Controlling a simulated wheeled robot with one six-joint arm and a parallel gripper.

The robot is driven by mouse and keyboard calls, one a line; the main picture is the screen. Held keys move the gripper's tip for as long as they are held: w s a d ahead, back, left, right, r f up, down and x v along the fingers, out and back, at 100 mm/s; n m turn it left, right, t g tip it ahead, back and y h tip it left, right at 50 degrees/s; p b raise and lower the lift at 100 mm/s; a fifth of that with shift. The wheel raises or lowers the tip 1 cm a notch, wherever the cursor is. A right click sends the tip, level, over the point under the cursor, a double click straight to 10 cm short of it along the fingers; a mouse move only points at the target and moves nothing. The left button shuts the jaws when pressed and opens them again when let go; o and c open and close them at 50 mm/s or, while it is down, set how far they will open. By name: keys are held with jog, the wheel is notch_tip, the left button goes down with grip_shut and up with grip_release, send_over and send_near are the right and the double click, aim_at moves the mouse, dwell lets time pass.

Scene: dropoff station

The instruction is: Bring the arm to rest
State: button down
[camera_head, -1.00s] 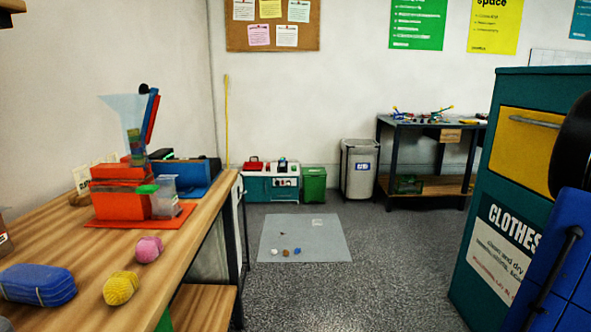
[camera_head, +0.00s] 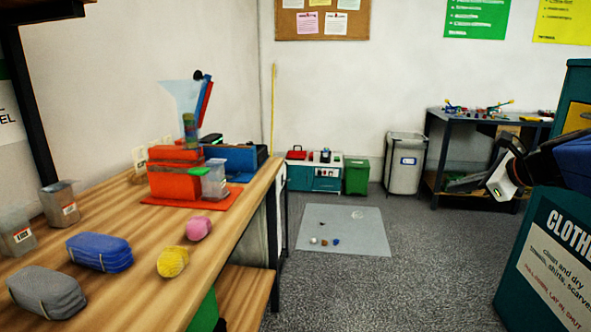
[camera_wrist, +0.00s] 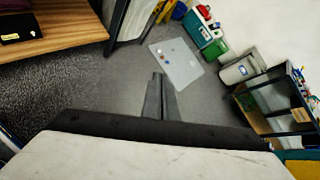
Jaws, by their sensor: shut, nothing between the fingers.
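My gripper (camera_wrist: 157,76) shows in the wrist view as two grey fingers pressed together, with nothing between them. It points at open floor. In the head view my gripper (camera_head: 455,185) is at the right, held in the air and pointing left. It lies in front of the dark workbench and beside the teal clothes bin in the picture. It appears clear of both, though the exact gap cannot be told. My blue arm link enters from the right edge.
A wooden table (camera_head: 112,217) at left holds a blue bundle (camera_head: 100,253), a grey bundle (camera_head: 47,291), yellow (camera_head: 173,262) and pink (camera_head: 199,228) rolls. The teal clothes bin (camera_head: 530,225) stands right, the dark workbench (camera_head: 440,135) behind. A grey mat (camera_head: 350,238) lies on open floor.

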jog(key=s+a+f+n+g, duration=0.2)
jog(key=s+a+f+n, duration=0.35)
jog(key=a+n, duration=0.2)
jog(key=s+a+f+n+g, duration=0.3)
jog(key=s+a+f+n, duration=0.2)
jog(key=s+a+n, duration=0.25)
jog(key=s+a+f+n+g+h, duration=0.1)
jog(key=s+a+f+n+h, duration=0.1)
jog(key=s+f+n, duration=0.6)
jog(key=s+n+h, duration=0.1)
jog(key=s+n, duration=0.2)
jog(key=n, duration=0.1)
jog(key=shift+s+a+f, duration=0.15)
jog(key=shift+a+f, duration=0.1)
jog(key=shift+f, duration=0.05)
